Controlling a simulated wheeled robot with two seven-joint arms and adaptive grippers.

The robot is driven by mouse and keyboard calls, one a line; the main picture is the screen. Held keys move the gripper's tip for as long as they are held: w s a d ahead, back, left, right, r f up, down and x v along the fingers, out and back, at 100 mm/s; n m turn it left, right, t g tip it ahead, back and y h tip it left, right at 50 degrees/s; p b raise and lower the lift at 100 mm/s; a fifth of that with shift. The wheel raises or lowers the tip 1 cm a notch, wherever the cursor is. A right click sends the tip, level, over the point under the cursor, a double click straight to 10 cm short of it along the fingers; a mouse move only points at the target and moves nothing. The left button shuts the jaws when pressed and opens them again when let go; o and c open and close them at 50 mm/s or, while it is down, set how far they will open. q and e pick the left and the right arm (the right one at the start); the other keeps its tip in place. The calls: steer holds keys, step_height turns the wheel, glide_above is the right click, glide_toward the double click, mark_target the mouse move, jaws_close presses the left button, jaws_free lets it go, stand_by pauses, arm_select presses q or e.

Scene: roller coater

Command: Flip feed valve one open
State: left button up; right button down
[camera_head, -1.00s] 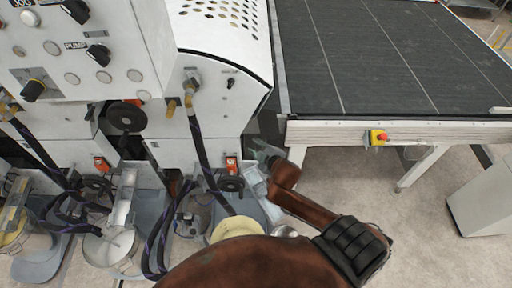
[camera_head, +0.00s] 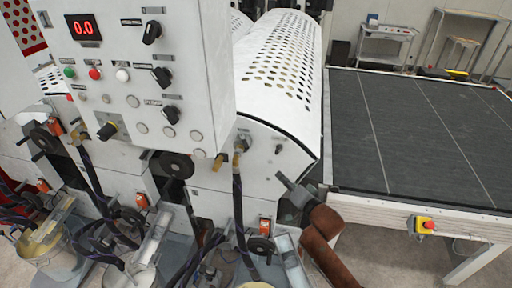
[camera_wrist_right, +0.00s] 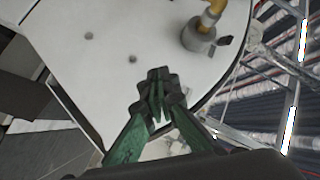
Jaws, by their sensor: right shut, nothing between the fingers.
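My right gripper (camera_head: 283,178) is shut and empty, with its tips close to the lower right part of the white end panel (camera_head: 265,165). In the right wrist view its green fingers (camera_wrist_right: 158,80) meet in front of the panel. A brass fitting with a hose (camera_head: 240,152) sits on this panel, up and left of the gripper. No label tells which is feed valve one. My left gripper is out of view.
The control panel (camera_head: 140,85) with knobs and a red display stands at the left. Hoses and buckets (camera_head: 125,275) fill the lower left. A dark conveyor (camera_head: 400,130) with a red emergency button (camera_head: 428,225) lies at the right.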

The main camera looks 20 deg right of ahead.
mark_target(245, 144)
step_height(245, 144, up, 7)
steer(key=w+m+t+y, duration=0.1)
steer(key=m+t, duration=0.1)
steer(key=m, duration=0.5)
steer(key=w+a+p, duration=0.4)
steer(key=w+a, duration=0.1)
steer(key=w, duration=0.5)
steer(key=shift+w+a+r, duration=0.2)
steer(key=shift+w+a, duration=0.05)
steer(key=shift+w, duration=0.05)
steer(key=shift+a, duration=0.1)
